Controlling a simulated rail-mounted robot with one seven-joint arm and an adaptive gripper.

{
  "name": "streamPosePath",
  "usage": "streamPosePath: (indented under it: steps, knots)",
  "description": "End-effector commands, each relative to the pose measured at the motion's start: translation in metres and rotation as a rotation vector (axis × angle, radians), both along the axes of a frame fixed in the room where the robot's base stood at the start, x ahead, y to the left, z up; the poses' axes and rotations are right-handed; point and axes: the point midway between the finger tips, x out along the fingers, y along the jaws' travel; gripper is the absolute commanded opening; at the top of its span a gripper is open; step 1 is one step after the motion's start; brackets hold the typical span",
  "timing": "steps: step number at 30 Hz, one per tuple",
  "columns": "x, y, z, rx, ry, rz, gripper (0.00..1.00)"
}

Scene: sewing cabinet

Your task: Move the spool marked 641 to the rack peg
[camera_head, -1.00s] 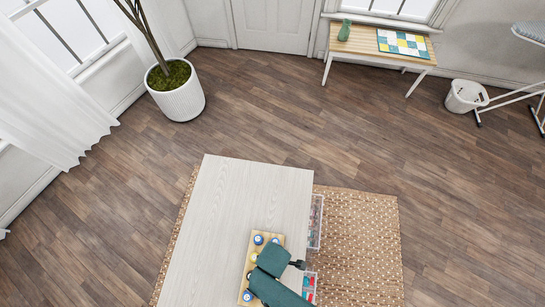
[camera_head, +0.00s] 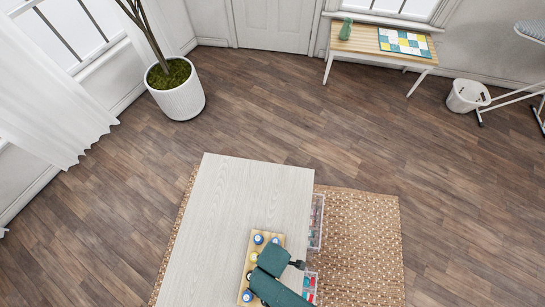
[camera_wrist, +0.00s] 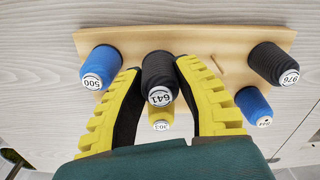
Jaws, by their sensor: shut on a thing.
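The dark spool marked 641 (camera_wrist: 160,75) stands between the yellow-padded fingers of my gripper (camera_wrist: 158,95) in the wrist view. The fingers are shut on it from both sides, and its labelled end faces the camera. The wooden rack (camera_wrist: 200,40) lies behind it; whether the spool touches the rack cannot be told. A small bare peg (camera_wrist: 214,61) seems to stand right of the spool. In the head view, the rack (camera_head: 246,262) is on the cabinet top, and my green wrist hides the fingers and the held spool.
Blue spool 500 (camera_wrist: 102,67) is left of my fingers. Dark spool 976 (camera_wrist: 273,63) and a smaller blue spool (camera_wrist: 255,105) are at right. A yellow spool (camera_wrist: 161,124) shows just below 641. The pale cabinet top (camera_head: 235,190) is clear beyond the rack; clear drawers (camera_head: 316,222) stick out at right.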

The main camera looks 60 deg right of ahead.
Motion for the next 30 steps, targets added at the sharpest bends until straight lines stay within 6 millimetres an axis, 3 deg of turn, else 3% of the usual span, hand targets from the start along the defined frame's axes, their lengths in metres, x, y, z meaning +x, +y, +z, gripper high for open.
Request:
streamPosePath:
  steps: [11,12,15,16,25,30]
  knots:
    - [0.000,0.000,-0.005,-0.001,0.001,0.000,0.12]
    - [0.000,0.000,-0.005,-0.001,0.001,0.000,0.38]
    - [0.000,0.000,-0.005,-0.001,0.001,0.000,0.57]
    - [0.000,0.000,-0.005,-0.001,0.001,0.000,0.59]
    - [0.000,0.000,-0.002,0.001,-0.001,0.000,0.59]
    - [0.000,0.000,0.025,0.000,-0.004,0.000,0.59]
